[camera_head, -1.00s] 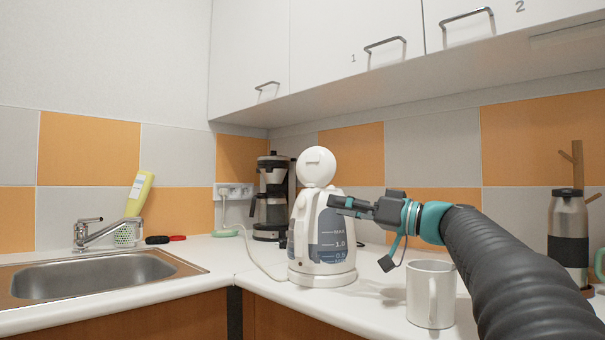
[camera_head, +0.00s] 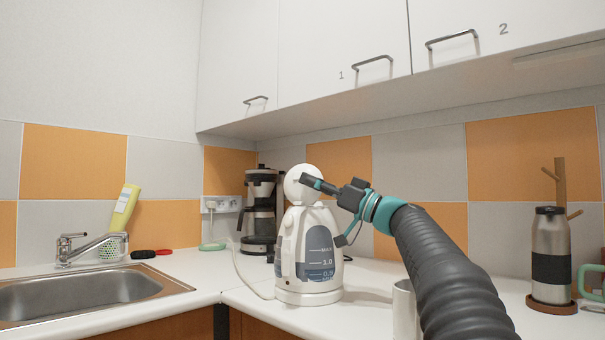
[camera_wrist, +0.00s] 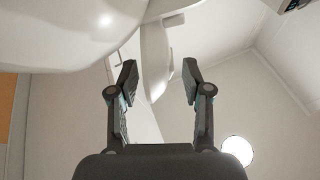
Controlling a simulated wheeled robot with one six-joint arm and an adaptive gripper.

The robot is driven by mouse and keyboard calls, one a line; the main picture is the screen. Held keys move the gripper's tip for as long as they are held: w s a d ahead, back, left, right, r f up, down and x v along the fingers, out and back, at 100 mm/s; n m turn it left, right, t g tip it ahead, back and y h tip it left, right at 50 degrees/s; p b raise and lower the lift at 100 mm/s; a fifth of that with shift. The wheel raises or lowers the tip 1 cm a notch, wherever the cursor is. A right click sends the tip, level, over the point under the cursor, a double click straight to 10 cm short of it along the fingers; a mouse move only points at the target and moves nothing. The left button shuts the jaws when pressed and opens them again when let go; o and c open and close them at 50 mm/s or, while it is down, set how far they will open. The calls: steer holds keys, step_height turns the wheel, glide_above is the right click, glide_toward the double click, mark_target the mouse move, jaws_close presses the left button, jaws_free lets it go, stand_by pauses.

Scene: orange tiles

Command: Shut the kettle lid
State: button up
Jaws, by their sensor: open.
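The white kettle (camera_head: 310,262) stands on its base on the counter, with a grey water window marked with levels. Its round lid (camera_head: 293,186) is open and stands up above the kettle's top. My gripper (camera_head: 308,181) is at lid height, its fingertips overlapping the lid's face in the head view. In the wrist view my gripper (camera_wrist: 158,82) has its fingers spread with a gap between them. A white curved part, apparently the lid (camera_wrist: 153,60), shows edge-on between and beyond the fingers. The kettle's large white body (camera_wrist: 60,30) seems to fill the upper left. Contact cannot be told.
A white mug (camera_head: 403,312) stands at the front, partly hidden by my arm. A coffee maker (camera_head: 261,215) is behind the kettle. A steel flask (camera_head: 550,262) stands at right, the sink (camera_head: 75,300) at left. Wall cabinets (camera_head: 345,50) hang above.

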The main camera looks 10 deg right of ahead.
mark_target(291, 173)
steer(key=shift+p+x, duration=0.35)
steer(key=shift+x, duration=1.3)
jaws_close()
